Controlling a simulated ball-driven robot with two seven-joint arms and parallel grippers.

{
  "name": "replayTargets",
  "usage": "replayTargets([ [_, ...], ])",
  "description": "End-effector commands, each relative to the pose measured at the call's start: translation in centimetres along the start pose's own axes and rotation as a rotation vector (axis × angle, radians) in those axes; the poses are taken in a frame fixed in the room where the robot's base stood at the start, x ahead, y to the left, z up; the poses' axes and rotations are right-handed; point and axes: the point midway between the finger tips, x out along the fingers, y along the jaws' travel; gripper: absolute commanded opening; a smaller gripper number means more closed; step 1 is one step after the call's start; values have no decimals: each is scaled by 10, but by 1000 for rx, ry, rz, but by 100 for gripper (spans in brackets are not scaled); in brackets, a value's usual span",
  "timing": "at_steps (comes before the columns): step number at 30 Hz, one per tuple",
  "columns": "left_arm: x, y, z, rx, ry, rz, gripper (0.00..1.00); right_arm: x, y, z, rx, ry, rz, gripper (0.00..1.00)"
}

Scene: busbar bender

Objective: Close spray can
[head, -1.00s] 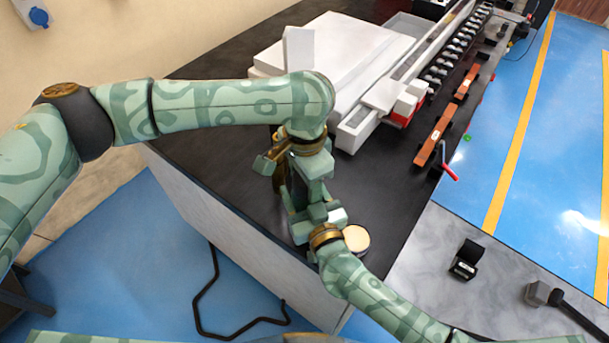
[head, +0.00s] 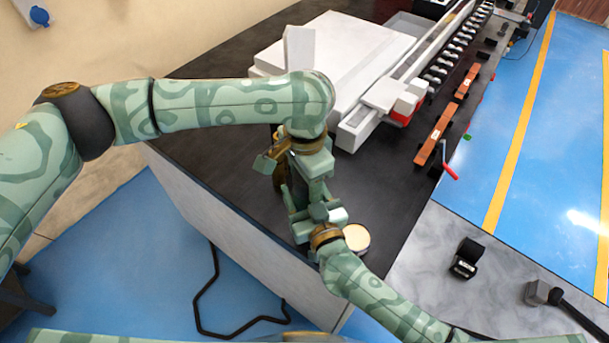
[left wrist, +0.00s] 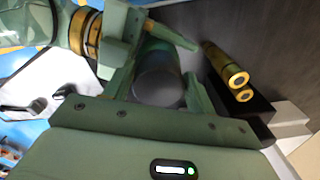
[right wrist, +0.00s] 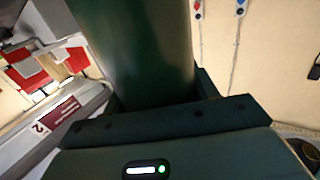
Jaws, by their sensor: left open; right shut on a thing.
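The spray can is a dark green cylinder (right wrist: 140,45) that fills the middle of the right wrist view. My right gripper (right wrist: 162,88) is shut on it. The left wrist view shows the can's green side and a grey, smooth round end (left wrist: 157,82); I cannot tell whether that end is a cap. My left gripper (left wrist: 160,68) is open, with its fingers on either side of this end, apart from or barely touching it. In the head view my left gripper (head: 312,168) is just above my right gripper (head: 318,212), and both largely hide the can.
A cream round disc (head: 356,238) lies on the dark bench top (head: 390,185) beside my right wrist. Two brass cylinders (left wrist: 228,68) show near my left gripper. A white machine (head: 335,55) and copper bars (head: 434,134) stand farther back. Bench space right of the grippers is clear.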

Motion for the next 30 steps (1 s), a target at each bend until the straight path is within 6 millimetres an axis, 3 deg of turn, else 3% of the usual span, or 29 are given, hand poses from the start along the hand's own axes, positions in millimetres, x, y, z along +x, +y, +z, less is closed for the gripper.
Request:
replayTargets([
  [1,8,3,3,-1,-12,4,59,0,-6,-3,1,8,-10,17],
  [10,8,3,3,-2,-11,5,59,1,-6,-4,1,9,-12,17],
  [21,-32,2,2,0,-8,4,59,1,-4,-3,1,6,-7,17],
  [29,-36,2,2,0,-7,4,59,1,-2,-2,1,4,-4,17],
  [30,-36,2,2,0,-7,4,54,1,-2,-2,1,4,-4,17],
])
